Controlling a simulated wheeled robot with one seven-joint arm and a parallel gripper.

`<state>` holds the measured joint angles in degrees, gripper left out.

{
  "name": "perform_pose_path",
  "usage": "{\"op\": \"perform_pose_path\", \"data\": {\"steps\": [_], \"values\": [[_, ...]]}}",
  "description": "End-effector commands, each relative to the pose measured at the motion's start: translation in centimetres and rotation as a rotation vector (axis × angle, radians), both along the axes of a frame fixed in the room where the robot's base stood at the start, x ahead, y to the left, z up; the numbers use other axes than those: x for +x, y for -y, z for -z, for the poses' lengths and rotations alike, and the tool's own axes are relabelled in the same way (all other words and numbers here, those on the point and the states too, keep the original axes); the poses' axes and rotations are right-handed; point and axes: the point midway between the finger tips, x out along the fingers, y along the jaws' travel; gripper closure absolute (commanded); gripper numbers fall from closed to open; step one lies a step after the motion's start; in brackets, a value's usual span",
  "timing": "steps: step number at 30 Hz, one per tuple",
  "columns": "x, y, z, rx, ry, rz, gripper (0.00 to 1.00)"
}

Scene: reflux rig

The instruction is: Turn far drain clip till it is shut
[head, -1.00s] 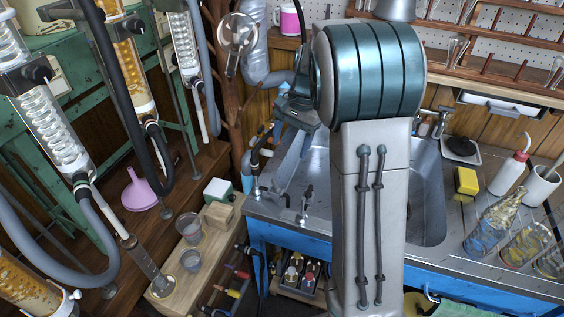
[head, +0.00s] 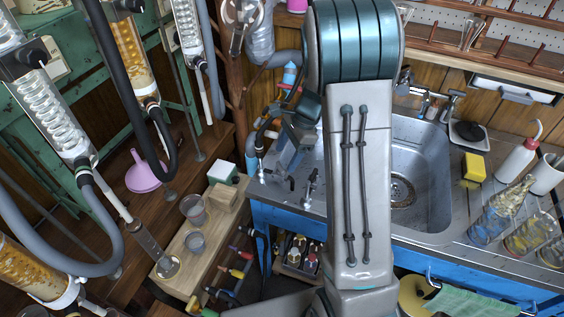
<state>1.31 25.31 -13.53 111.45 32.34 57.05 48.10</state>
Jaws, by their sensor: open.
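I cannot make out with certainty which part is the far drain clip. Small red and green fittings (head: 82,165) sit at the lower end of the left glass coil column (head: 52,117), where a grey hose begins. Another fitting (head: 150,102) is under the amber-filled column (head: 128,50). My gripper (head: 280,176) hangs over the left end of the metal sink top, beside small taps, well to the right of the columns. It is open, its fingers small in view, and holds nothing that I can see. My arm hides part of the sink.
A wooden block with beakers (head: 195,241) and a pink funnel (head: 143,172) stand low between columns and sink. Several coloured handles (head: 237,272) stick out beside the block. The sink (head: 425,185), a yellow sponge (head: 473,167) and bottles are at right. Dark hoses hang at left.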

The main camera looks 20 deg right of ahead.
Motion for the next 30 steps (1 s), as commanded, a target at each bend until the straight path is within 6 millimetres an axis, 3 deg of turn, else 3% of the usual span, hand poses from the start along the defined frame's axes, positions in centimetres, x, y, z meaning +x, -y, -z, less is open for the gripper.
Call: {"op": "perform_pose_path", "data": {"steps": [6,17,22,30], "values": [[-0.1,-1.1,2.5,0.001,-0.002,-0.002,0.35],[-0.1,-1.4,2.9,0.0,0.001,-0.003,0.35],[-0.1,-1.4,2.9,0.0,0.002,-0.004,0.76],[-0.1,-1.5,2.8,0.0,0.003,0.007,0.79]]}}
